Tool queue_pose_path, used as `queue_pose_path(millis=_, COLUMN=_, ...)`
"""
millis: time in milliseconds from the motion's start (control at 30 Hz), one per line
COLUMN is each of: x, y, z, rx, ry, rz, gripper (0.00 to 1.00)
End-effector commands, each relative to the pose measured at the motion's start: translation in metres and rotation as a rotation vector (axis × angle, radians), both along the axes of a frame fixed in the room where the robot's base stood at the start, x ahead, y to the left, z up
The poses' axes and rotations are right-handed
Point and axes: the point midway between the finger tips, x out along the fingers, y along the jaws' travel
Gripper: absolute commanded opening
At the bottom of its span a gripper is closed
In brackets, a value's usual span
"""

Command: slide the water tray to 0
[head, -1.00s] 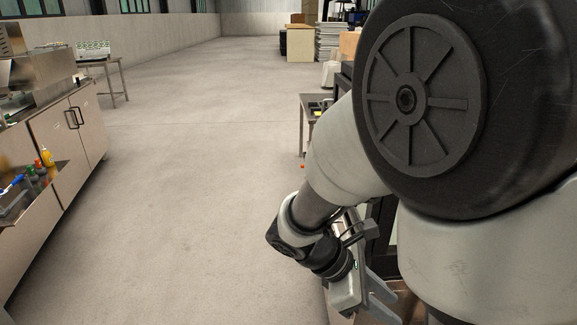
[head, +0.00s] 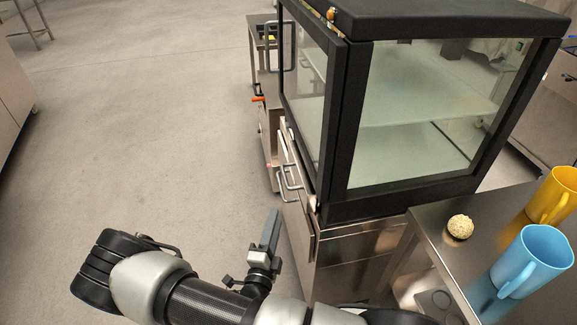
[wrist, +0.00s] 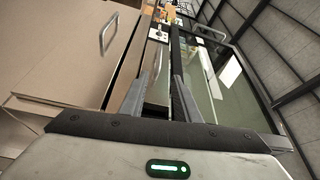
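A black glass-sided cabinet (head: 345,130) stands on a stainless base (head: 355,255) in the head view. A slim front (head: 300,185) under its glass stands slightly out from the left side; this may be the water tray, but I cannot tell for sure. My gripper (head: 268,232) is low, left of the base and apart from that front. In the wrist view my gripper (wrist: 160,92) has its two fingers apart, pointing along the cabinet front, with nothing clearly held between them. The inside of the tray is hidden.
A bar handle (head: 291,178) sticks out from the base; a handle also shows in the wrist view (wrist: 108,33). A steel table (head: 440,240) at right holds a blue mug (head: 530,262), a yellow mug (head: 552,195) and a pale ball (head: 460,226). The floor at left is clear.

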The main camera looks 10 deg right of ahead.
Motion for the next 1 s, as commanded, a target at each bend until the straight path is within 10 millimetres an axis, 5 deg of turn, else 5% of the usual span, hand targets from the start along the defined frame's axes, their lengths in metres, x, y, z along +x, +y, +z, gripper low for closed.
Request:
queue_pose_path(millis=267, x=0.017, y=-0.005, z=-0.004, rx=-0.019, ry=0.009, rz=0.015, gripper=0.30)
queue_pose_path(millis=1000, x=0.150, y=-0.060, z=0.006, rx=-0.016, ry=0.008, rz=0.015, gripper=0.30)
